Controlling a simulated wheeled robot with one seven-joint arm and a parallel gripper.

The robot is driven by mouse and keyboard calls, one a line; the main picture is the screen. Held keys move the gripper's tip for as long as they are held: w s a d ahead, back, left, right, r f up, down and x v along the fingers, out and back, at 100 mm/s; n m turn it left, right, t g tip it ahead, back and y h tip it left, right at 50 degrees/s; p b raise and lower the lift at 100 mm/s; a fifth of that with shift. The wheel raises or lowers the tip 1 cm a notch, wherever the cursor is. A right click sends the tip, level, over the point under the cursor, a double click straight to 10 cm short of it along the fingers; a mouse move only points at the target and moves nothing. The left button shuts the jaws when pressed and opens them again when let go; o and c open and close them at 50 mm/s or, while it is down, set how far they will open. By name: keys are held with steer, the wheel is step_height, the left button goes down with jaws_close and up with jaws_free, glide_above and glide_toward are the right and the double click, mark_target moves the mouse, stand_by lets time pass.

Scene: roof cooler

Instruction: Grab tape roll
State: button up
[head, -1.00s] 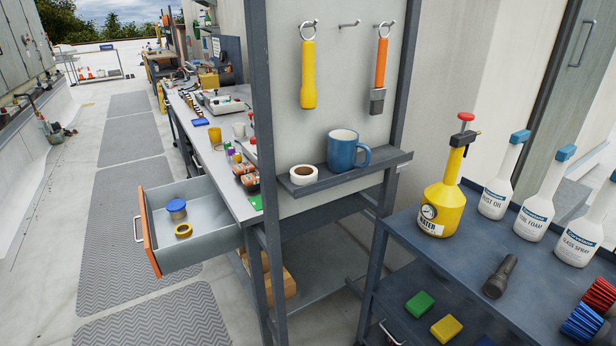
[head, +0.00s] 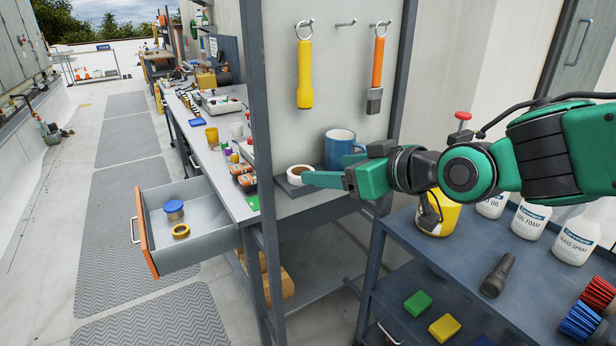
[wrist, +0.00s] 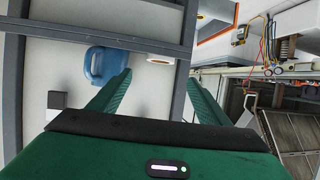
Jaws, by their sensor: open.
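A white tape roll (head: 292,175) lies flat on the small grey shelf (head: 284,187) of the panel, left of a blue mug (head: 338,146). A yellow tape roll (head: 181,231) lies in the open drawer (head: 205,212). My gripper (head: 338,166) is open and empty, reaching in from the right in front of the shelf. In the head view it covers part of the mug and the shelf's right side. In the wrist view the white tape roll (wrist: 160,61) shows beyond my open fingers (wrist: 161,80), between their tips, with the mug (wrist: 95,65) to the left.
A yellow tool (head: 304,75) and an orange-handled brush (head: 379,70) hang above the shelf. A blue-lidded container (head: 174,209) stands in the drawer. The cart (head: 440,265) at right holds bottles and a flashlight (head: 498,275).

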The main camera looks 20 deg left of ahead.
mark_target(295, 172)
steer(key=shift+d+f+x, duration=0.1)
steer(key=shift+f+x, duration=0.05)
steer(key=shift+x, duration=1.45)
steer(key=shift+d+f+x, duration=0.1)
steer(key=shift+x, duration=1.5)
steer(key=shift+f+x, duration=0.15)
steer(key=shift+x, duration=1.5)
steer(key=c, duration=1.2)
